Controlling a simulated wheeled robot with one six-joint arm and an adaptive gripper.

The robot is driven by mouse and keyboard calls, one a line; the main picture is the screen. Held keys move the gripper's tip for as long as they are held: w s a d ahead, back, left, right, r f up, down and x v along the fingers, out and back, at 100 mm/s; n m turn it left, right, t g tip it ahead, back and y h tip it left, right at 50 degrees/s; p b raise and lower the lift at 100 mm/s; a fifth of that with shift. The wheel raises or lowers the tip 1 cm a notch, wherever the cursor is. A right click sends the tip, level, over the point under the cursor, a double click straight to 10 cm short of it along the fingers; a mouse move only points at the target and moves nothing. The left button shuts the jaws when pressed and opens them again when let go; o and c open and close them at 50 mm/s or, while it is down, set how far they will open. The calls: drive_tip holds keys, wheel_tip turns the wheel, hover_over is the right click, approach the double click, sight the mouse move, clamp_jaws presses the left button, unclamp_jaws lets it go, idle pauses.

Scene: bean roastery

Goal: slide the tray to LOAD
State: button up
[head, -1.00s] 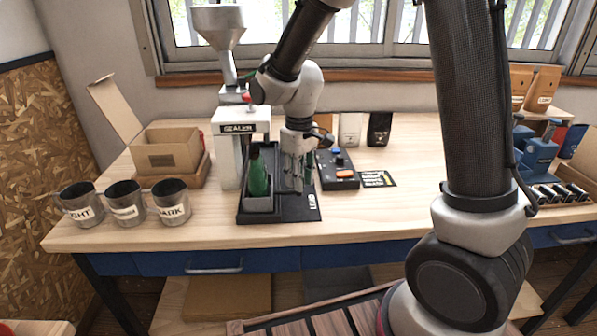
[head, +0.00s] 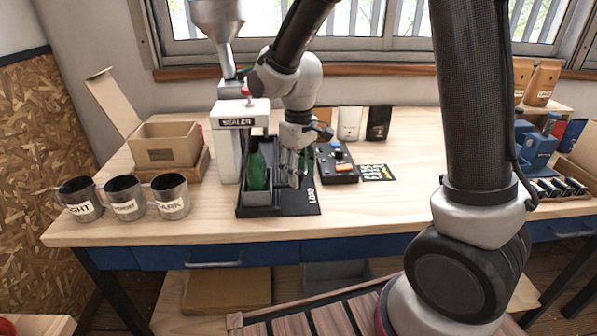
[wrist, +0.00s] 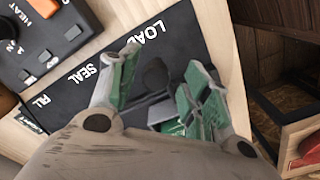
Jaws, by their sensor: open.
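A grey edge and some green show low between the fingers, partly hidden by my gripper.
The white sealer (head: 229,150) stands left of the base. A control box (head: 338,168) with an orange button is close on the right. Several dark mugs (head: 124,199) and a cardboard box (head: 166,144) are farther left.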

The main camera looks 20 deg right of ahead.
wheel_tip(320, 180, up, 12)
drive_tip(key=shift+f, duration=0.15)
idle(0.3)
drive_tip(key=s+d+r+m+t, duration=0.2)
drive_tip(key=s+d+m, duration=0.1)
drive_tip(key=s+d, duration=0.6)
drive_tip(key=s+d+r+m+t, duration=0.2)
drive_tip(key=s+d+r+m, duration=0.1)
drive_tip(key=s+d, duration=0.6)
drive_tip(key=shift+s+d+r+m, duration=0.15)
drive_tip(key=shift+s+d+m, duration=0.2)
drive_tip(key=shift+s, duration=0.55)
idle(0.3)
